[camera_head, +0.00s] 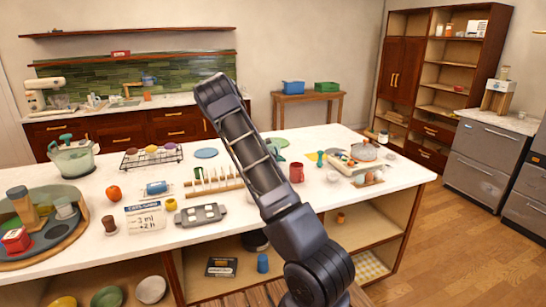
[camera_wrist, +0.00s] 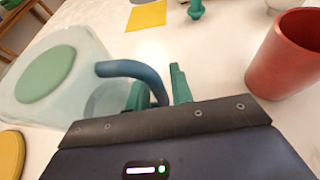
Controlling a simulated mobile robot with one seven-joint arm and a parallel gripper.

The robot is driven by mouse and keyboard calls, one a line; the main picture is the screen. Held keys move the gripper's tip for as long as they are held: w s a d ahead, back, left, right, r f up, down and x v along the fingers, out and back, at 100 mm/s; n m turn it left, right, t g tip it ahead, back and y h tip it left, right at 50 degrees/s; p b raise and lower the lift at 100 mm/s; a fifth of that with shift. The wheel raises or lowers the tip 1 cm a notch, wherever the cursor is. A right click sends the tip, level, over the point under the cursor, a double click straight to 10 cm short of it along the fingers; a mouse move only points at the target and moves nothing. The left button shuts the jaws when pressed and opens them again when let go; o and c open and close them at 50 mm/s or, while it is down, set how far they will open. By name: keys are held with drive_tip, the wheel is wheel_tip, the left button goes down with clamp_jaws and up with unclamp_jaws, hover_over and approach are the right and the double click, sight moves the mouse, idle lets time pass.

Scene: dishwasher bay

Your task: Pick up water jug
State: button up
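The water jug (camera_wrist: 85,95) is a clear, pale body with a green lid (camera_wrist: 46,74) and a blue curved handle (camera_wrist: 130,70), at the left of the wrist view. My gripper (camera_wrist: 160,88) has green fingers, one on each side of the handle's lower end. A small gap shows beside the right finger, so it looks open around the handle. Whether a finger touches the handle is unclear. In the head view my arm hides the gripper and most of the area behind it.
A red mug (camera_wrist: 285,55) stands close on the right in the wrist view; it also shows in the head view (camera_head: 296,172). A yellow item (camera_wrist: 147,15) lies beyond.

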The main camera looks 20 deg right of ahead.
drive_tip(key=shift+c, duration=0.2)
clamp_jaws()
drive_tip(key=shift+r, duration=0.2)
